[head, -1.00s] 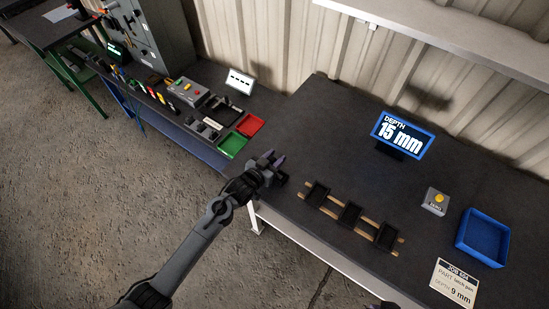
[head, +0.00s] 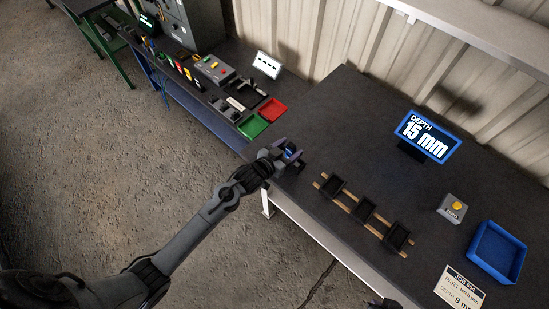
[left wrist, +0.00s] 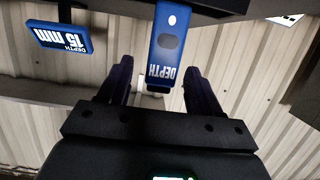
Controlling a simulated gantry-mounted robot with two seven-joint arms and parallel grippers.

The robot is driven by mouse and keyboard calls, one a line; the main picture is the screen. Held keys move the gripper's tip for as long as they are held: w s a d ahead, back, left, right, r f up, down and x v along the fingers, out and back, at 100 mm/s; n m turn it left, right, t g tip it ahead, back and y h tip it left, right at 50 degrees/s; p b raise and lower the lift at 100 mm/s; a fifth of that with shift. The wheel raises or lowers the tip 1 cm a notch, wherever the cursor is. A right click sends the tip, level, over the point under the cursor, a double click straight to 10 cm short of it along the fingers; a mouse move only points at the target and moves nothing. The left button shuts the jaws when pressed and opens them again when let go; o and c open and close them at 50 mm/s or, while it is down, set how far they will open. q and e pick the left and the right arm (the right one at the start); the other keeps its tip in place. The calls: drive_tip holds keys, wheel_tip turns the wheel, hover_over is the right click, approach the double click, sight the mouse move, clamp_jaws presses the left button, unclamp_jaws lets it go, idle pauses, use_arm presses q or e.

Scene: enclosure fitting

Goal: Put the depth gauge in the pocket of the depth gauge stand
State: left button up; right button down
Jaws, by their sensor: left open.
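The depth gauge (left wrist: 168,50) is a blue bar marked DEPTH, between the two fingers of my left gripper (left wrist: 160,85) in the left wrist view. The fingers are open, with a gap visible on each side of it. The gauge's upper end in that picture meets a black block (left wrist: 190,5), which looks like the depth gauge stand; its pocket is hidden. In the head view my left gripper (head: 291,154) is at the table's left edge, with a bit of blue between its fingers. A dark tip of my right gripper (head: 385,303) shows at the bottom edge, too little to read.
A blue display (head: 427,136) reads DEPTH 15 mm. A rack of black trays (head: 365,210) on wooden rails, a yellow button box (head: 452,208), a blue bin (head: 497,252) and a job card (head: 460,289) are on the table. Red (head: 272,110) and green (head: 252,127) trays lie beyond.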

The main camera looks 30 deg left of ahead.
use_arm(q)
drive_tip(key=s+a+r+g+y, duration=0.1)
drive_tip(key=s+g, duration=0.4)
drive_tip(key=s, duration=1.1)
drive_tip(key=s+a+r+n+g+y, duration=0.1)
drive_tip(key=s+g, duration=0.4)
drive_tip(key=s, duration=1)
drive_tip(key=shift+s+a+r+g+y, duration=0.3)
drive_tip(key=shift+s+a+r+y, duration=0.1)
drive_tip(key=shift+a+r+y, duration=0.35)
drive_tip(key=shift+p, duration=0.3)
